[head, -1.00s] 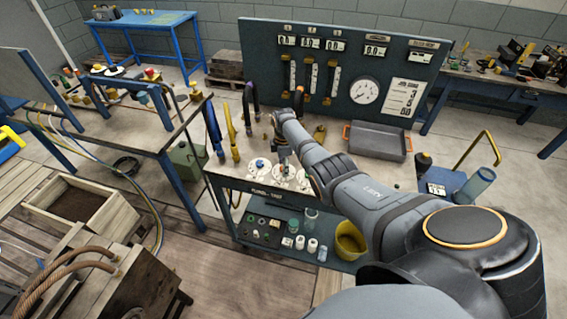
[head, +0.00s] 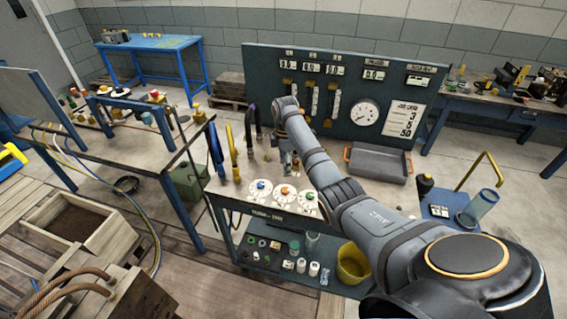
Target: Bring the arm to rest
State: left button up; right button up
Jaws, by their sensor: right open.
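My right arm reaches in from the lower right over the test bench. My right gripper (head: 290,165) is at the far end of that arm, small and partly hidden by the wrist. It is above the bench top (head: 236,196), behind the row of white dials (head: 285,194), apart from their knobs. The jaws are open and I see nothing held in them. The dials carry a blue, an orange and a green knob. My left gripper does not show.
A gauge panel (head: 270,75) stands behind the bench. A grey tray (head: 378,163) lies right of the arm. Hoses (head: 232,150) rise on the left. A lower shelf holds small parts and a yellow bucket (head: 352,264). A clear cylinder (head: 480,207) stands at the right.

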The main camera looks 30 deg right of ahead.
jog(key=s+a+f, duration=0.1)
jog(key=f, duration=0.1)
jog(key=s+a+f+m, duration=0.1)
jog(key=s+f, duration=0.1)
jog(key=s+a+f+m, duration=0.1)
jog(key=s+f, duration=0.1)
jog(key=f, duration=0.1)
jog(key=shift+s+a+t+h, duration=0.15)
jog(key=shift+a+t+h, duration=0.15)
jog(key=shift+h, duration=0.1)
jog(key=s+a+r+m+t, duration=0.15)
jog(key=s+a+m, duration=0.35)
jog(key=s, duration=0.7)
jog(key=s+a+m+t, duration=0.2)
jog(key=s+a+m, duration=0.3)
jog(key=s, duration=0.7)
jog(key=s+d+f+m+g, duration=0.1)
jog(key=d+f, duration=0.1)
jog(key=f, duration=1.2)
jog(key=s+d+f+g, duration=0.1)
jog(key=s+f, duration=0.1)
jog(key=f, duration=1.2)
jog(key=s+d+f+b, duration=0.1)
jog(key=s+f, duration=1.5)
jog(key=s, duration=0.2)
jog(key=shift+g, duration=0.45)
